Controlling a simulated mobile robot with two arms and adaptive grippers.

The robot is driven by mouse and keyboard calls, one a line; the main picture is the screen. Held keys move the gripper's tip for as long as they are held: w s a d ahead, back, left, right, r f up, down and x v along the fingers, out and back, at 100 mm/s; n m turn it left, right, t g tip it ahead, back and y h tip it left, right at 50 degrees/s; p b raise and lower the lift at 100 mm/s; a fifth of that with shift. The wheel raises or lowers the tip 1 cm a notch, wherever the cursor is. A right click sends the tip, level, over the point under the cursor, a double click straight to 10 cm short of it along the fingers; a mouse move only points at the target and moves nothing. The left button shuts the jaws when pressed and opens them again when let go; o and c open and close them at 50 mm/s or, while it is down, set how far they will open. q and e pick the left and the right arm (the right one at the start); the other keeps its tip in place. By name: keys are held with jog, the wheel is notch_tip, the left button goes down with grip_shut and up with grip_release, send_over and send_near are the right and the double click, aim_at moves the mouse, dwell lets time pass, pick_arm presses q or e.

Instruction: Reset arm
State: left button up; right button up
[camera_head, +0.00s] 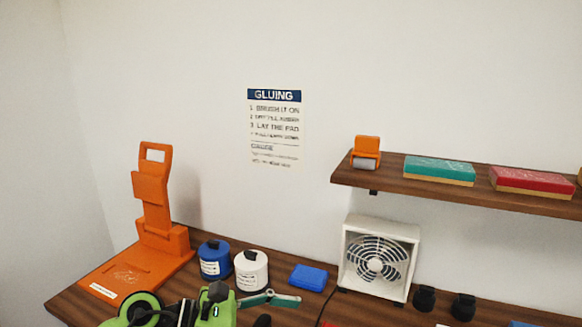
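A lime-green and black object (212,311) stands at the bottom edge, cut off by the frame. A round green and black part (137,310) shows to its left. I cannot tell whether the two are joined.
An orange stand (152,205) rises at the left of the wooden counter. Blue (214,263) and white (251,274) jars, a blue block (309,278), a teal-grey tool (270,299), a fan (379,262) and black cups (424,300) stand right of it. A shelf (450,190) overhangs the right side.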

pick_arm(q)
notch_tip(320, 180, up, 7)
jog(key=d+n+t+h, duration=0.2)
jog(key=n+t+h, duration=0.2)
jog(key=n, duration=0.2)
jog(key=w+a+r+n+t+y, duration=0.35)
jog(key=a+r+n+t, duration=0.2)
jog(key=n+t, duration=0.65)
jog(key=a+f+n+g+y, duration=0.2)
jog(key=a+f+n+y, duration=1.5)
jog(key=n, duration=0.8)
jog(key=s+f+n+g+h, duration=0.2)
jog(key=s+f+n+g, duration=0.9)
jog(key=s+f, duration=1.3)
jog(key=s+f+m+g, duration=0.1)
jog(key=s+f+g, duration=0.15)
jog(key=f, duration=1.05)
jog(key=s+f+m+g, duration=0.1)
jog(key=s+f, duration=0.2)
jog(key=f, duration=0.9)
jog(key=s+a+f, duration=0.3)
jog(key=s+f, duration=1.1)
jog(key=s, duration=0.1)
jog(key=shift+s+g, duration=0.3)
jog(key=shift+g, duration=0.05)
